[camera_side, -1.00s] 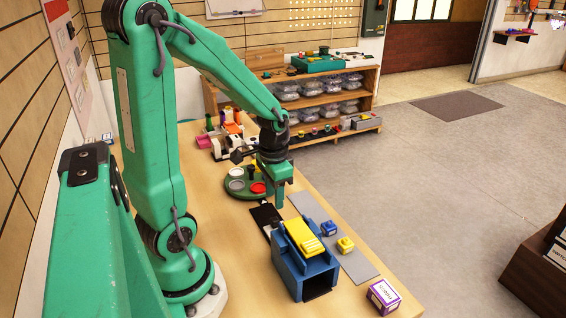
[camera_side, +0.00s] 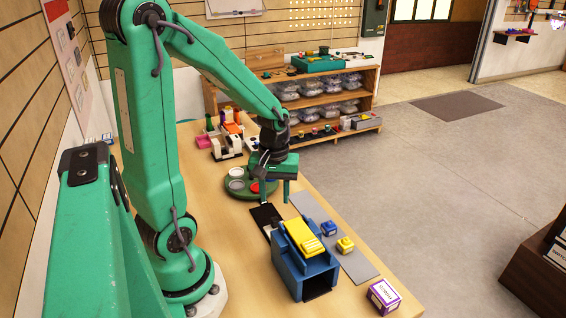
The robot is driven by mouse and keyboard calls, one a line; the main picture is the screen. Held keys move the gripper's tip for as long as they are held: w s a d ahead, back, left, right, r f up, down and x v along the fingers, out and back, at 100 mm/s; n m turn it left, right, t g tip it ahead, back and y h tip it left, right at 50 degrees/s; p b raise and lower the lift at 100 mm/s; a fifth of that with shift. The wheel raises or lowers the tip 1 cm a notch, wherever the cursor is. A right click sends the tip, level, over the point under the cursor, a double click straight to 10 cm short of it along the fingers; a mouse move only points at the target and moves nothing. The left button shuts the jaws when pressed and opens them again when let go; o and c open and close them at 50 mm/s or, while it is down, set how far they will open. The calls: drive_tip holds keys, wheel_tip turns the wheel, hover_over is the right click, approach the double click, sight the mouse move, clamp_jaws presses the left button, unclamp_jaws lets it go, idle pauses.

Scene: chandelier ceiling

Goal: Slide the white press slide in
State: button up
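A white block-like piece (camera_side: 227,146) stands at the back of the table beside pink, orange and purple parts. It is the most likely white press slide, but it is too small to tell for sure. My gripper (camera_side: 275,200) points down over the table, in front of that piece and to its right. Its two fingers are apart, with nothing visible between them. The fingertips are just above or beside a black plate (camera_side: 262,214), with a small white bit near its far edge. I cannot tell whether they touch anything.
A blue box with a yellow top (camera_side: 305,262) stands close in front of my gripper. A green round tray (camera_side: 238,186) with discs is partly behind it. A grey strip (camera_side: 357,265) bears a blue and a yellow block. A purple-white box (camera_side: 383,297) sits near the front edge.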

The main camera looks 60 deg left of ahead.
sight(275, 220)
drive_tip(key=n, duration=0.6)
drive_tip(key=shift+f, duration=3.85)
clamp_jaws()
